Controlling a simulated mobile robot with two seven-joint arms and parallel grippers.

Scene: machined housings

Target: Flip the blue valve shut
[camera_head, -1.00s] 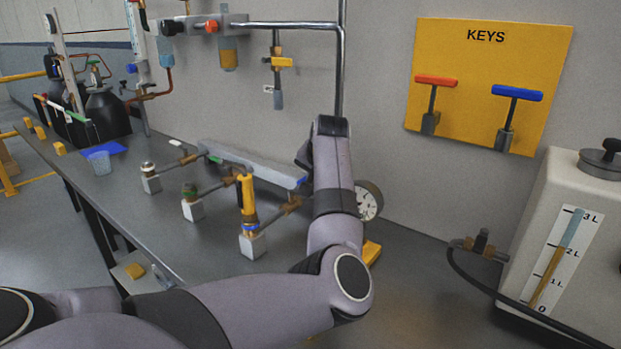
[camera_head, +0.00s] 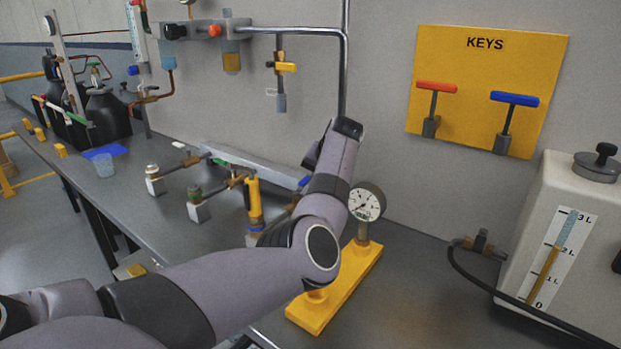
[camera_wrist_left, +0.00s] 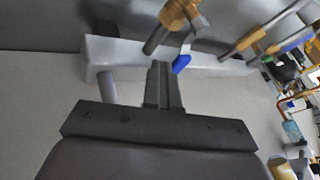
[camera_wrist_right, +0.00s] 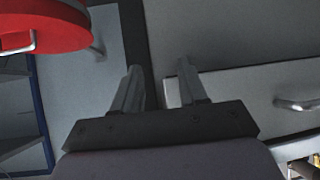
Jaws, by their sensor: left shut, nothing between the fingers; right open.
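The blue valve's lever (camera_head: 304,181) shows as a small blue piece at the right end of the grey manifold bar (camera_head: 250,164), partly behind my left arm. In the left wrist view the blue lever (camera_wrist_left: 181,63) is just beyond and right of the fingertips, by a brass fitting (camera_wrist_left: 178,14). I cannot tell whether they touch. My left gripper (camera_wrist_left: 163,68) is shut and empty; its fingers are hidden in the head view. My right gripper (camera_wrist_right: 160,78) is open and empty, away from the bench, and not visible in the head view.
A pressure gauge (camera_head: 367,201) stands on a yellow base (camera_head: 347,284) right of my left arm. A yellow cylinder (camera_head: 253,200) and other branch fittings sit left of it. A keys board (camera_head: 486,90) hangs behind. A red round seat (camera_wrist_right: 40,25) and a drawer front (camera_wrist_right: 250,90) are near my right gripper.

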